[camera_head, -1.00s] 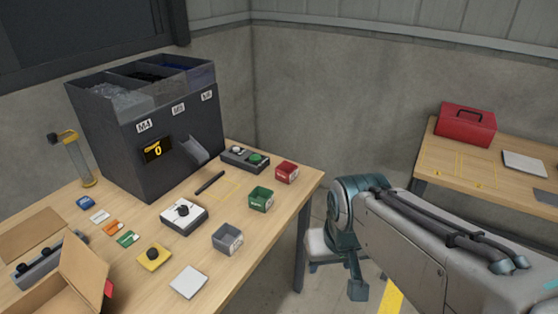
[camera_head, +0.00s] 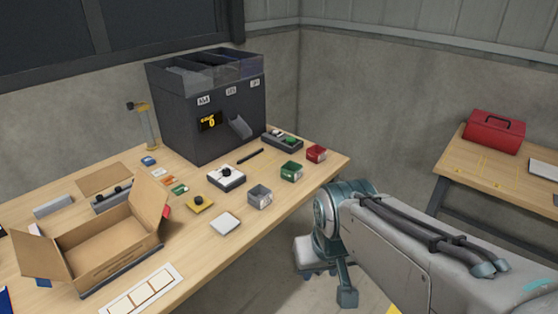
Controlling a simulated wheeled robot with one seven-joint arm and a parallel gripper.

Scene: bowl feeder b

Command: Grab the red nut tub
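The red nut tub (camera_head: 316,154) is a small open-topped red box with a white label, standing upright near the right edge of the wooden table (camera_head: 215,264). A green tub (camera_head: 292,171) stands just in front and to the left of it, and a grey tub (camera_head: 259,196) is further towards the front. My arm reaches in from the lower right, and its teal joint is right of the table, apart from the red tub. My gripper's fingers cannot be made out.
The dark bowl feeder (camera_head: 208,110) stands at the back, with a button box (camera_head: 282,140) beside the tubs. An open cardboard box (camera_head: 105,245) fills the front left. A second table at right holds a red toolbox (camera_head: 495,131).

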